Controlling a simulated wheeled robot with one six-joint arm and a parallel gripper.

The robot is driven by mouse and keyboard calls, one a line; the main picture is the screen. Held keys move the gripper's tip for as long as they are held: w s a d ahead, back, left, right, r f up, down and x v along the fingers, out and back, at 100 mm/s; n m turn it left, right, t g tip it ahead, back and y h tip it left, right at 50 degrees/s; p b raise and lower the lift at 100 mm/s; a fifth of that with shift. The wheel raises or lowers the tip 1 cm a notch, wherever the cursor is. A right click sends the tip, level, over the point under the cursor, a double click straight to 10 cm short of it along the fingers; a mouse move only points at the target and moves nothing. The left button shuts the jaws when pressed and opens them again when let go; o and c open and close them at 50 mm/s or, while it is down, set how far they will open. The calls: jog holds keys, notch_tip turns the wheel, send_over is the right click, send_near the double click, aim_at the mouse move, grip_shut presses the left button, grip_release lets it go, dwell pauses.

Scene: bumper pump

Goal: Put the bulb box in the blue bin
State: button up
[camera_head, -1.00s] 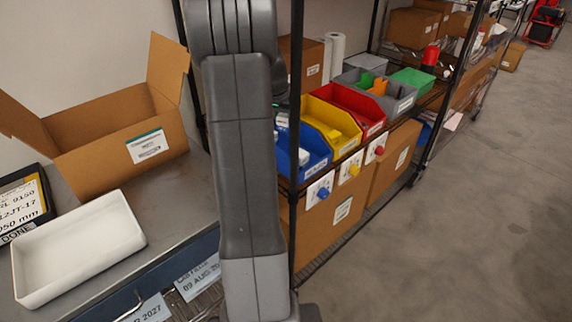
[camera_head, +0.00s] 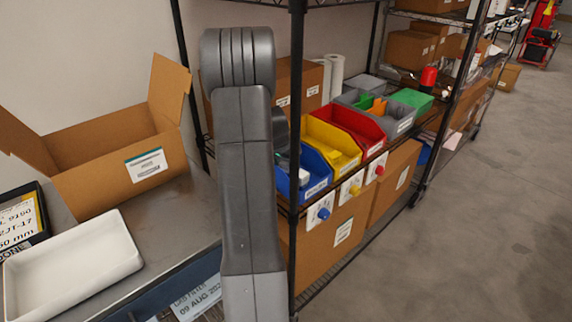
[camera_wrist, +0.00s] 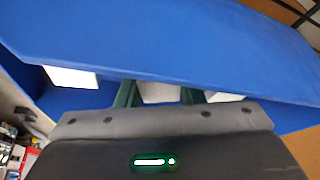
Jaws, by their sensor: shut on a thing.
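The blue bin (camera_head: 318,184) stands at the near left end of the row of coloured bins on the shelf, partly hidden behind my arm. Its blue wall (camera_wrist: 190,45) fills much of the wrist view. My gripper (camera_wrist: 158,95) has its two dark green fingers down at the bin, partly hidden behind the wrist housing. They are shut on a pale box (camera_wrist: 160,91), seemingly the bulb box, of which only a small part shows. Other white patches (camera_wrist: 70,77) show beside the fingers. I cannot tell whether the box touches the bin floor.
A yellow bin (camera_head: 343,160) and a red bin (camera_head: 374,143) stand right of the blue bin. A black rack post (camera_head: 297,100) rises close by my arm. An open carton (camera_head: 100,190) and a white tray (camera_head: 118,262) stand on the left bench. The floor at right is clear.

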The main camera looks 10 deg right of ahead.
jog(key=shift+f, duration=0.1)
jog(key=o, duration=1)
jog(key=shift+r, duration=0.3)
jog(key=v, duration=1.1)
jog(key=shift+s+a+r, duration=0.2)
jog(key=shift+r, duration=0.1)
